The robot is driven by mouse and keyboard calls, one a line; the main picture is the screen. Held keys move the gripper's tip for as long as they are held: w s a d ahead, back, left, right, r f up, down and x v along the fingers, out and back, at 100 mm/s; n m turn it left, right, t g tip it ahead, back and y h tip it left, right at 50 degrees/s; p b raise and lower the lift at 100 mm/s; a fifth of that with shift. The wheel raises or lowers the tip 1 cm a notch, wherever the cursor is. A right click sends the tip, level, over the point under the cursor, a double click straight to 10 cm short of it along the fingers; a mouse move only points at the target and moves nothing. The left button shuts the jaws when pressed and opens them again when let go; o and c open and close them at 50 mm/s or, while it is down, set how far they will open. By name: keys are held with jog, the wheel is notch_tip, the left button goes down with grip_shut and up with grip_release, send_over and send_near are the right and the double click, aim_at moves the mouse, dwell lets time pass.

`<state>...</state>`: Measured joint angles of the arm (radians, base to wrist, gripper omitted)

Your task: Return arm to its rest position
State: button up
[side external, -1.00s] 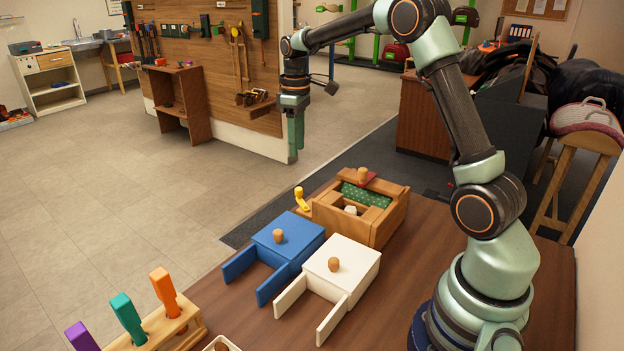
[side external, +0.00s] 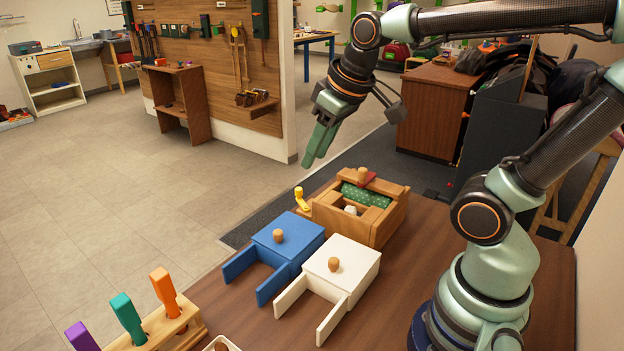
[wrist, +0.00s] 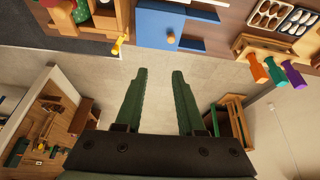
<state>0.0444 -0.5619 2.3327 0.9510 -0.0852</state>
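My gripper (side external: 318,150) hangs in the air above and behind the wooden box, tilted down to the left in the side view. In the wrist view my gripper (wrist: 160,75) shows two green fingers standing apart with only floor between them, so it is open and empty. My arm is bent, with its upper links reaching out past the right edge of the side view.
On the table are a wooden box (side external: 385,222) with green lining, a blue box (side external: 284,243), a white box (side external: 350,262) and a rack (side external: 190,325) with coloured handles. A yellow-handled piece (side external: 300,197) sits beside the wooden box. Air around my gripper is clear.

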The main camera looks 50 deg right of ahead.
jog(key=shift+s+a+f+t, duration=0.2)
jog(key=shift+s+a+f, duration=0.15)
jog(key=shift+s, duration=0.3)
jog(key=shift+s+a+f+t, duration=0.2)
jog(key=shift+s+a+f, duration=0.15)
jog(key=shift+s, duration=0.3)
